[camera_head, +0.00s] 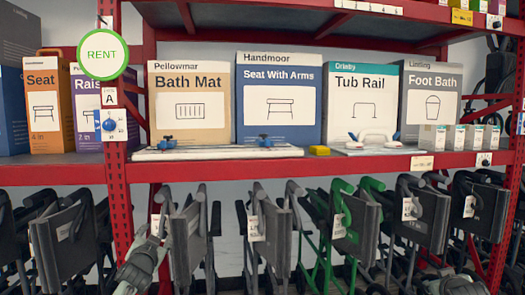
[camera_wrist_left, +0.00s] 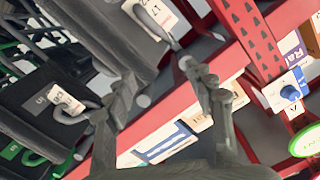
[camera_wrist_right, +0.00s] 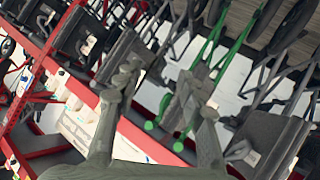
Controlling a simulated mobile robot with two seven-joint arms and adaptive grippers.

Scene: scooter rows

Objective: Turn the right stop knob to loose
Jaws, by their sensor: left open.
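A pale board lies along the front of the red shelf, with a left blue knob (camera_head: 168,142) and a right blue knob (camera_head: 264,140) on it. Which way the right knob is turned is too small to tell. Another blue knob (camera_head: 109,125) sits on a white plate on the left post, and also shows in the left wrist view (camera_wrist_left: 290,92). My left gripper (camera_head: 154,232) is open and empty, below the shelf's front edge and left of the board's right knob. My right gripper (camera_head: 458,284) is at the bottom right, with its fingers apart in the right wrist view (camera_wrist_right: 160,92).
The red shelf edge (camera_head: 220,170) runs above hanging dark walkers (camera_head: 190,235) and a green one (camera_head: 340,225). Large boxes, including Bath Mat (camera_head: 190,85), stand behind the board. A yellow block (camera_head: 319,150) lies right of it. A RENT sign (camera_head: 102,54) juts out at the left post.

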